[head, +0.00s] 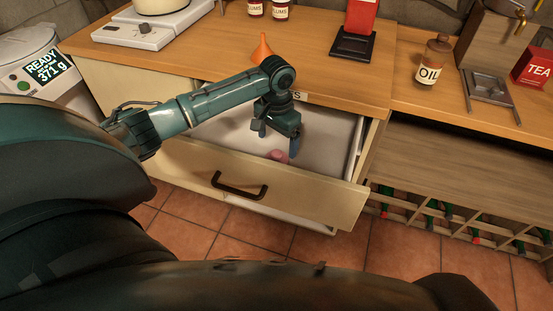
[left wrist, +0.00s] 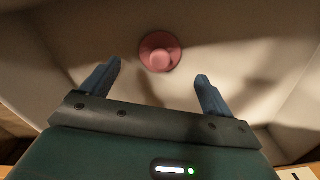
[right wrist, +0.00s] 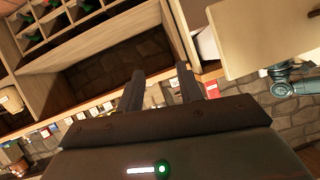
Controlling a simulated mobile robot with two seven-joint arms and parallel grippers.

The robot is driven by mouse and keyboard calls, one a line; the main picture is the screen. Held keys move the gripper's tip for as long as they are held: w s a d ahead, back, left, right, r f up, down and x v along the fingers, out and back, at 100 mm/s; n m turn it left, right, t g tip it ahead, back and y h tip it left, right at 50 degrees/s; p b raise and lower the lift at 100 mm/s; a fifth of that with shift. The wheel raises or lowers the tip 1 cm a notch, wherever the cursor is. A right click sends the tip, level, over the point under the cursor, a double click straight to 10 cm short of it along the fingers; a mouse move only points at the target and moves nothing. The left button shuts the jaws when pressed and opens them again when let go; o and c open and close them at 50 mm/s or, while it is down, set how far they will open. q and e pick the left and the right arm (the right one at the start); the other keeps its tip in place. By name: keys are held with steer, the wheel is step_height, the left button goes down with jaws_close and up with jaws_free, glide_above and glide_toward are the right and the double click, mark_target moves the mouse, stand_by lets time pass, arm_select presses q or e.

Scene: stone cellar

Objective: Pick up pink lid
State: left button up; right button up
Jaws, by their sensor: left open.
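The pink lid (head: 278,156) lies inside the open drawer (head: 343,150), partly hidden by the drawer front in the head view. In the left wrist view the lid (left wrist: 160,52) is round with a raised knob and lies on the pale drawer floor. My left gripper (head: 279,143) points down into the drawer, open and empty. In the left wrist view my left gripper (left wrist: 158,85) has its fingers spread apart, with the lid a little beyond the gap between the tips. My right gripper (right wrist: 160,78) shows only in the right wrist view, its fingers apart with nothing between them.
The drawer front has a black handle (head: 239,186). On the counter above stand an orange funnel (head: 262,50), a red package on a black stand (head: 359,20) and an oil bottle (head: 434,60). A bottle rack (head: 460,225) is at the right.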

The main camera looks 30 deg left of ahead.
mark_target(277, 152)
arm_select(q)
step_height(277, 152, down, 5)
steer(key=shift+s+f+b, duration=0.1)
steer(key=shift+f+b, duration=0.1)
steer(key=shift+b, duration=0.25)
steer(key=shift+c, duration=0.6)
steer(key=c, duration=0.9)
steer(key=shift+r, duration=0.1)
steer(key=shift+c, duration=0.2)
